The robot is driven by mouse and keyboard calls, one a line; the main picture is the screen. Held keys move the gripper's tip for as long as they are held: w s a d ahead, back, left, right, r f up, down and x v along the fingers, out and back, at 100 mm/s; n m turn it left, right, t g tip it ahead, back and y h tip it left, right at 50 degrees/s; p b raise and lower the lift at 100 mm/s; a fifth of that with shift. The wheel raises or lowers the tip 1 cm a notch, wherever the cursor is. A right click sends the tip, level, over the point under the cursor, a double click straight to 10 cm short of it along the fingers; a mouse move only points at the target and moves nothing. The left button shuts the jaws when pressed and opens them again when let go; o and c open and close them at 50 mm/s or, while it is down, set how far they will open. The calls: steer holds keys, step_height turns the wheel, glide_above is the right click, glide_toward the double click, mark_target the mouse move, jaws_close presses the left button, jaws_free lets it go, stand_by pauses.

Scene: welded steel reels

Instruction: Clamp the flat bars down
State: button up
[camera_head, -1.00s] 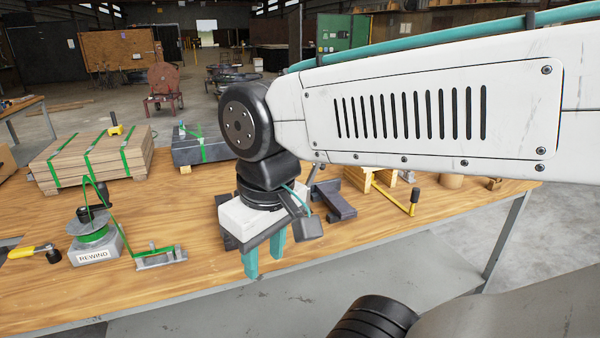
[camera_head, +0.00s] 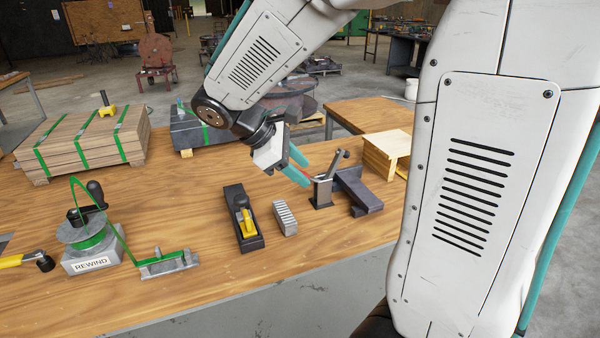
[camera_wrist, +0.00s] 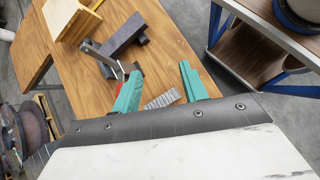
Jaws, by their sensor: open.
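In the wrist view the two fingers (camera_wrist: 160,76) stand apart, and the clamp (camera_wrist: 110,64) is partly hidden behind the left one. The dark pieces (camera_wrist: 124,34) lie beyond the clamp. Contact between fingers and clamp is unclear.
A black tool with a yellow part (camera_head: 243,218) and a ribbed grey block (camera_head: 285,217) lie left of the clamp. A wooden block (camera_head: 386,154) stands behind the dark pieces. A green reel marked REWIND (camera_head: 88,240) and strapped boards (camera_head: 85,142) are at left.

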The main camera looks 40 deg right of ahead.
steer(key=w+d+f+n+h, duration=0.2)
steer(key=w+f+n+h, duration=0.5)
steer(key=w, duration=0.5)
steer(key=shift+n+y, duration=0.4)
steer(key=shift+y, duration=0.2)
steer(key=x, duration=0.7)
steer(key=shift+w+d+f, duration=0.1)
steer(key=shift+d+f, duration=0.2)
jaws_close()
